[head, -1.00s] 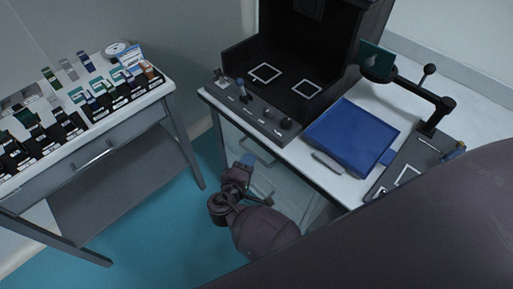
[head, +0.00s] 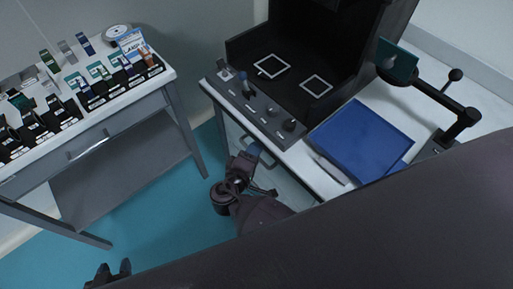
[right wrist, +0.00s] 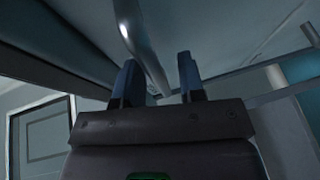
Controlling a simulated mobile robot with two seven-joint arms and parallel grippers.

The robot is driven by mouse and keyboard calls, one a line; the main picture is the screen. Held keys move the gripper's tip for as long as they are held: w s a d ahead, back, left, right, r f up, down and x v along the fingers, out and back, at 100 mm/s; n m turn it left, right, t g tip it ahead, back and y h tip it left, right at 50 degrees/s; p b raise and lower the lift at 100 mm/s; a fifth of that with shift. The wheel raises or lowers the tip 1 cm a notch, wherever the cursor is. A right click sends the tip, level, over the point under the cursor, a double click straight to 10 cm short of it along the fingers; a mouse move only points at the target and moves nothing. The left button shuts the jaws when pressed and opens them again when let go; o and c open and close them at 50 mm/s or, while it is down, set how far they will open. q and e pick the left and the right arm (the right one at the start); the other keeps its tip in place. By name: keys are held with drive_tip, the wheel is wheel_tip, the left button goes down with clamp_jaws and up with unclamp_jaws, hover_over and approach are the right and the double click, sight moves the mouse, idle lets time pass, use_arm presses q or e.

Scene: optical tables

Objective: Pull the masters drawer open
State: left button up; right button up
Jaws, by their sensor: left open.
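No drawer label is readable, so I cannot tell which is the masters drawer. Drawer fronts (head: 285,178) show under the right-hand table, partly hidden by my right arm. My right gripper (head: 254,154) is low in front of them. In the right wrist view its two fingers (right wrist: 160,80) stand apart, and a pale bar handle (right wrist: 140,42) runs between them; I cannot tell whether they touch it. The left-hand table has a grey drawer (head: 92,150) with a bar handle, shut. My left gripper (head: 108,273) is open and empty at the bottom left edge.
The right-hand table (head: 318,185) carries a dark enclosure, a knob panel (head: 262,112) and a blue pad (head: 362,138). Teal floor (head: 160,225) lies free between the tables.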

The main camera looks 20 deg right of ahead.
idle(0.3)
clamp_jaws()
idle(0.5)
